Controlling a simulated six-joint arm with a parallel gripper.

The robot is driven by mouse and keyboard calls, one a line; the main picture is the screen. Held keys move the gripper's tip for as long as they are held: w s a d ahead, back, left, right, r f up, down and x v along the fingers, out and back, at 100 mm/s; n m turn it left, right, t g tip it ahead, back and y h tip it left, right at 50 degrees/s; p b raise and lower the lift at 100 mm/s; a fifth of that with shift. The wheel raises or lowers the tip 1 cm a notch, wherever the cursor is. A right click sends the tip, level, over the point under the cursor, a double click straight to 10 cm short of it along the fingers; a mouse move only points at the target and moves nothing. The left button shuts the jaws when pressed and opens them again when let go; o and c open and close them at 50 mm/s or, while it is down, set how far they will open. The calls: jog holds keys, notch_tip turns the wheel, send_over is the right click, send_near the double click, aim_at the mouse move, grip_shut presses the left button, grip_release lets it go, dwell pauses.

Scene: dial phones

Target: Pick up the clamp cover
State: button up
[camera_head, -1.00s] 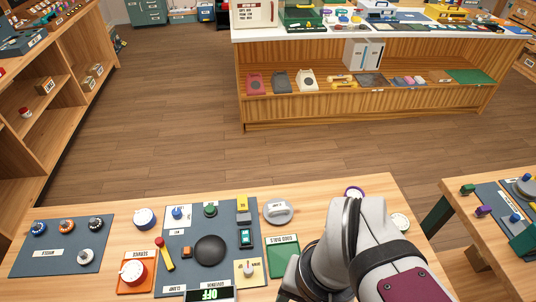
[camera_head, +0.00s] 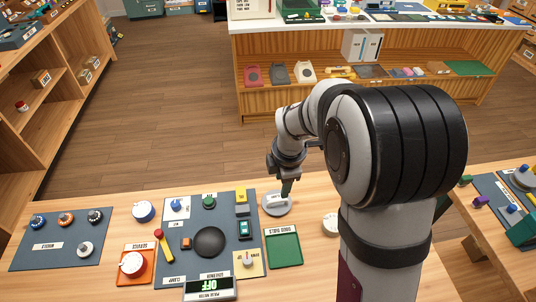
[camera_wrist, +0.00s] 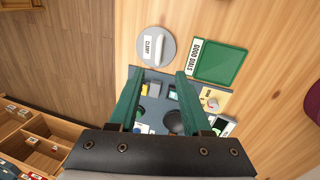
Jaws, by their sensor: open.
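The clamp cover (camera_head: 277,204) is a round grey disc with a raised pale bar across it, labelled CLAMP in the wrist view (camera_wrist: 156,46). It lies on the wooden table, just right of the blue-grey work mat. My gripper (camera_head: 287,190) hangs above its right part in the head view and hides a little of it. In the wrist view, my gripper (camera_wrist: 158,84) shows two green fingers spread apart with nothing between them. There the cover lies beyond the fingertips, not between them.
A green GOOD DIALS tray (camera_head: 284,249) lies close to the cover. The work mat (camera_head: 225,263) holds a black round pad (camera_head: 209,242), a yellow block (camera_head: 242,197) and small fixtures. A pale round dial (camera_head: 331,224) lies to the right. Bare wood lies behind the cover.

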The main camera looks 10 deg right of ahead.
aim_at(277, 200)
jog(key=f, duration=0.3)
jog(key=w+f, duration=0.1)
jog(key=f, duration=0.3)
jog(key=w+f, duration=0.1)
jog(key=f, duration=0.3)
jog(key=shift+w+a+f, duration=0.1)
jog(key=shift+w+a, duration=0.15)
jog(key=shift+a, duration=0.1)
grip_shut()
